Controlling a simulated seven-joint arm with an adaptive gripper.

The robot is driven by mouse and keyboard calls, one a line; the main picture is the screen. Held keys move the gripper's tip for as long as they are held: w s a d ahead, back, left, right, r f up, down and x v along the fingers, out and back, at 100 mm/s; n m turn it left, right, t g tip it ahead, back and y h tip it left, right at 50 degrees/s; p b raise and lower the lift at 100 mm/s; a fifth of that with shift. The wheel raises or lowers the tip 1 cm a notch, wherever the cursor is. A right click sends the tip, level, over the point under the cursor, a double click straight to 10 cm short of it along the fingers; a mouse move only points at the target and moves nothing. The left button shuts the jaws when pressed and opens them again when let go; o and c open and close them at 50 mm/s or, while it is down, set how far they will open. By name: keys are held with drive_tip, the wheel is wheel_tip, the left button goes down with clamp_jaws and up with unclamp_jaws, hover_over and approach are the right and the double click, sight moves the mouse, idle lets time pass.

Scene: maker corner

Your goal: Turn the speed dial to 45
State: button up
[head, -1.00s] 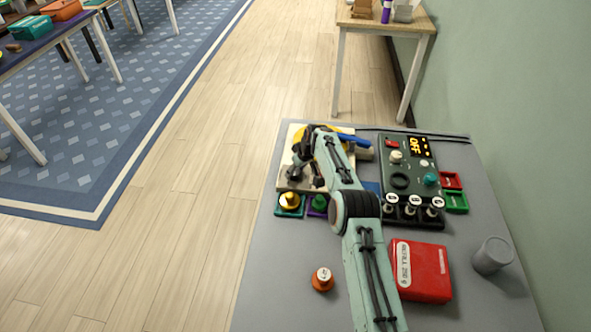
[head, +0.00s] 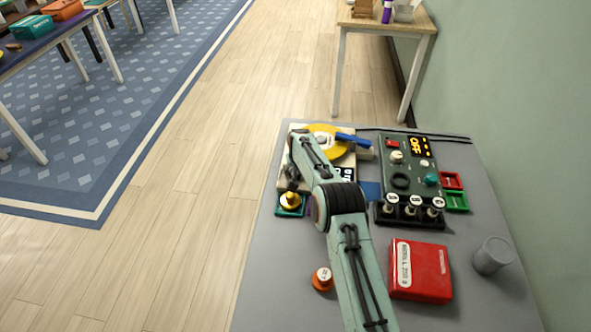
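The green control panel (head: 418,160) stands on the grey table, with a lit yellow display (head: 420,146) reading OFF. It carries a white knob (head: 397,157), a teal knob (head: 431,179), a red switch (head: 392,143) and a black ring (head: 400,181). I cannot read which knob is the speed dial or any scale around it. My gripper (head: 291,184) is small and dark, left of the panel and apart from it, just above or behind a yellow knob on a teal base (head: 291,201). Its fingers are too small and unclear to tell open from shut.
A pale board with a yellow disc (head: 322,132) and a blue bar (head: 352,139) lies behind my arm. Several white-topped plugs (head: 411,208) stand before the panel. A red box (head: 420,272), a grey cup (head: 493,256) and an orange knob (head: 323,279) are nearer.

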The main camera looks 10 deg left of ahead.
drive_tip(key=shift+f, duration=0.1)
idle(0.3)
drive_tip(key=o, duration=1.2)
drive_tip(key=v, duration=1.2)
